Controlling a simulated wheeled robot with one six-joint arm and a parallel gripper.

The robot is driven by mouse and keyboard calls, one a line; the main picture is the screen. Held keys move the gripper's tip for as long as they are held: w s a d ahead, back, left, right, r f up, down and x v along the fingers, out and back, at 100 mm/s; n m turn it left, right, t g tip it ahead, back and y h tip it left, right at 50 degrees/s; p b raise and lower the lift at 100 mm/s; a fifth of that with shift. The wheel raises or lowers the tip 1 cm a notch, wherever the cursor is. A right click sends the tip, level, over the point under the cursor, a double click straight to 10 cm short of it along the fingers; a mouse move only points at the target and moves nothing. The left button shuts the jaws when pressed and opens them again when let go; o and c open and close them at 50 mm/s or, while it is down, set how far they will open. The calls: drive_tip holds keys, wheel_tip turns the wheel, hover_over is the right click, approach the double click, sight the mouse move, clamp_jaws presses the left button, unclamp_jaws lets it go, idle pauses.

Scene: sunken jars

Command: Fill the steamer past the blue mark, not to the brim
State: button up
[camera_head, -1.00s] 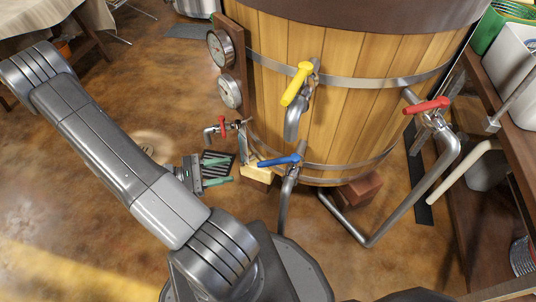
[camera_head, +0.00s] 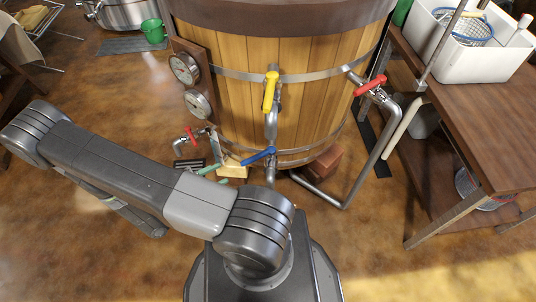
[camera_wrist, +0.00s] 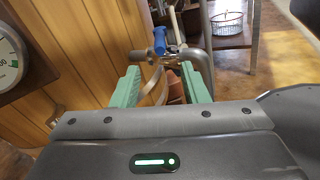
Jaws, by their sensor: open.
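The steamer looks to be the large wooden vat (camera_head: 290,105) with steel hoops. Its front carries a yellow-handled valve (camera_head: 270,92) and, lower, a blue-handled valve (camera_head: 258,156). A red-handled valve (camera_head: 370,86) is at the right and another red handle (camera_head: 190,135) low at the left. Two round gauges (camera_head: 184,68) are mounted on a board at its left. My gripper (camera_wrist: 163,88) is open and empty, beside the vat's wall. The blue handle (camera_wrist: 160,40) appears beyond and between its green fingertips, apart from them. I cannot make out a blue mark or the water level.
A brown wooden table (camera_head: 455,125) with a white bin (camera_head: 480,48) stands at the right. A bent steel pipe (camera_head: 372,170) runs down near the floor at the vat's right. A green bucket (camera_head: 153,30) stands at the back left.

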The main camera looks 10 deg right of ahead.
sight(267, 152)
drive_tip(key=b+x, duration=0.1)
drive_tip(key=x, duration=1.2)
drive_tip(key=shift+w+d, duration=0.15)
drive_tip(key=shift+d, duration=0.2)
clamp_jaws()
